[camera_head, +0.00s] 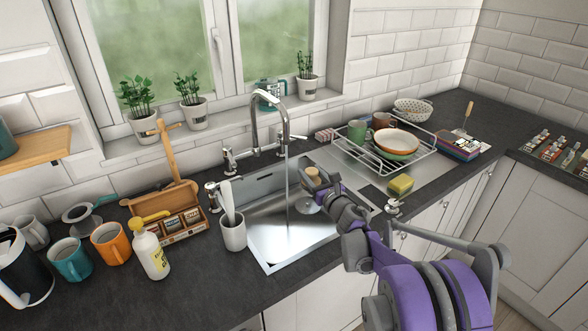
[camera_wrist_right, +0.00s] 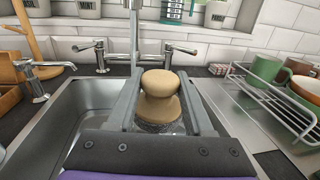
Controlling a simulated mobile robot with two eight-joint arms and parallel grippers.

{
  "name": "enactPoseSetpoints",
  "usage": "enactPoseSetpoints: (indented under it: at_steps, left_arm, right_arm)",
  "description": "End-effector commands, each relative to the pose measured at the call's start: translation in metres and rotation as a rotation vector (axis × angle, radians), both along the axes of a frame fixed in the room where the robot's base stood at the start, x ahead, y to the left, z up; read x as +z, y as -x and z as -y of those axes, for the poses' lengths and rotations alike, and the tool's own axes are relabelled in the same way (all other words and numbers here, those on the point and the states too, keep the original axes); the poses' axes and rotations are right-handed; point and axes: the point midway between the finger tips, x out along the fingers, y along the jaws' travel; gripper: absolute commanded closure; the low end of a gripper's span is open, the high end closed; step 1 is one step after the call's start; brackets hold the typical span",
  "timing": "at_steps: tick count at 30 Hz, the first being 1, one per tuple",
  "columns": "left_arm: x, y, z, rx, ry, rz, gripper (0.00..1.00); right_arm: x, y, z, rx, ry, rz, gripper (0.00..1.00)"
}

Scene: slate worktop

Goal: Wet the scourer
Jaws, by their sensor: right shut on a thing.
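The scourer (camera_head: 313,175), a tan piece with a round knob on top, is held over the sink basin. In the right wrist view the scourer (camera_wrist_right: 160,108) has a wider base with greyish bristly material under it. My right gripper (camera_wrist_right: 160,84) is shut on it, one finger on each side. The sink (camera_head: 262,232) is a steel basin. A thin stream of water (camera_head: 287,192) runs from the tall tap (camera_head: 284,112) into it. In the head view the scourer is to the right of the stream, apart from it. My left gripper is not in view.
A yellow-green sponge (camera_head: 400,185) lies on the right sink edge. A dish rack (camera_head: 385,155) with bowl and mugs stands on the drainer. A white utensil cup (camera_head: 232,230) stands at the left sink rim, with a soap bottle (camera_head: 151,253) and mugs farther left.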

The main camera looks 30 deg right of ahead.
Motion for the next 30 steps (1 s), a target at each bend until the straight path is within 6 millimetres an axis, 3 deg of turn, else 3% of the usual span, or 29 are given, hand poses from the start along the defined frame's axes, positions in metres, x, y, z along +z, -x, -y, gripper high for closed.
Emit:
enactPoseSetpoints:
  at_steps: [8,24,30]
  left_arm:
    - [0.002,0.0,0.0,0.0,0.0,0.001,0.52]
    - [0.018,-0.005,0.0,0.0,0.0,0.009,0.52]
    - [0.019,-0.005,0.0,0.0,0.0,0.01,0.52]
  right_arm:
    - [0.004,0.004,0.001,0.0,0.0,0.0,1.0]
    - [0.037,0.044,0.01,-0.001,0.001,0.001,1.0]
    - [0.041,0.049,0.01,0.0,0.0,0.0,1.0]
